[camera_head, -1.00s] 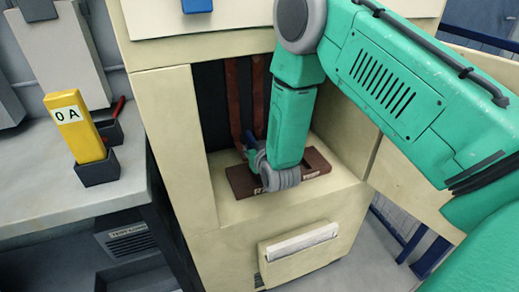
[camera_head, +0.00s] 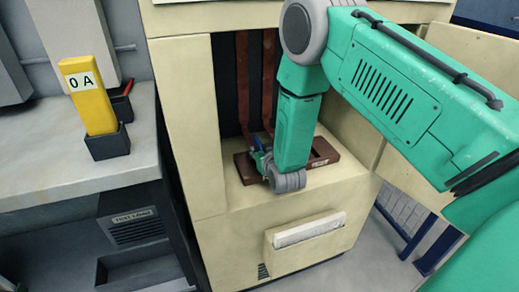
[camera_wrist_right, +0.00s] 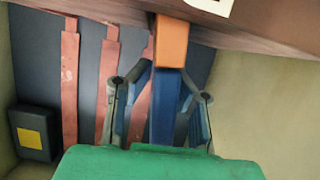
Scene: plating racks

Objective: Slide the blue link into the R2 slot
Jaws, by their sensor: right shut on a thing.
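The blue link is a long blue bar with an orange end (camera_wrist_right: 171,42), and its blue body (camera_wrist_right: 164,108) shows in the right wrist view. My right gripper (camera_wrist_right: 163,90) is shut on the blue body, with a finger on each side. In the head view the gripper (camera_head: 263,163) is at the left part of a brown rack (camera_head: 242,166) with slots. In the wrist view the orange end is at the brown rack edge (camera_wrist_right: 270,38); I cannot tell whether it is in a slot. No R2 marking is readable. My left gripper is not in view.
The rack lies in a cream cabinet's recess (camera_head: 210,185), with side walls close by. Reddish straps (camera_head: 270,80) hang behind it. A dark box with a yellow square (camera_wrist_right: 34,132) shows in the wrist view. A yellow "0 A" block (camera_head: 90,100) stands on the left bench.

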